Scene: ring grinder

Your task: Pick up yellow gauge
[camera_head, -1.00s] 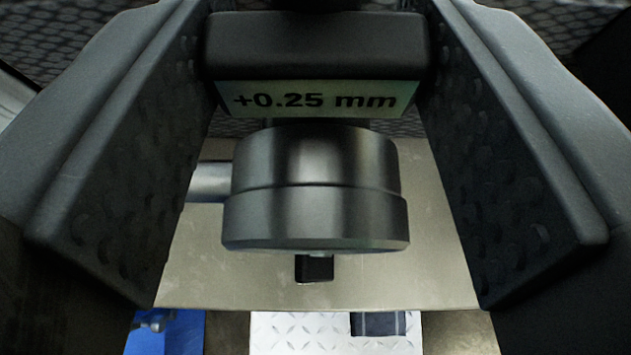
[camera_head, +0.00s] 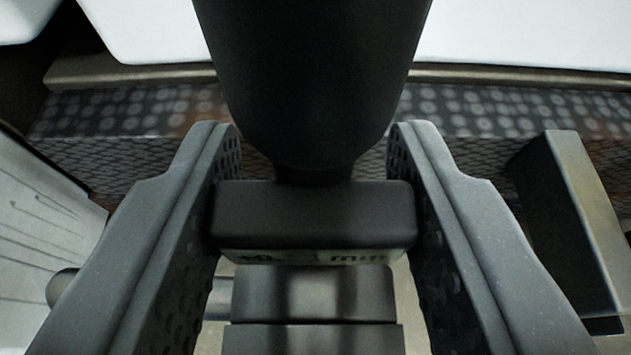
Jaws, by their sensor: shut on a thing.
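A gauge (camera_head: 315,214) with a dark block-shaped head is between the fingers of my gripper (camera_head: 313,160). A thick black cylinder (camera_head: 315,80) rises above the block. Below the block is a pale display strip (camera_head: 320,257), seen at a steep angle, with "mm" just readable. A grey metal round body (camera_head: 313,295) shows under it and runs off the bottom edge. No yellow shows on the gauge in this view. My gripper is shut on the block, one finger on its left side and one on its right. The gauge's lower end is out of view.
A dark, dotted, textured ledge (camera_head: 120,110) runs across behind the gauge. White panels (camera_head: 520,35) stand beyond it. A metal block (camera_head: 580,215) is close on the right. A pale, lined panel (camera_head: 45,240) is on the left.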

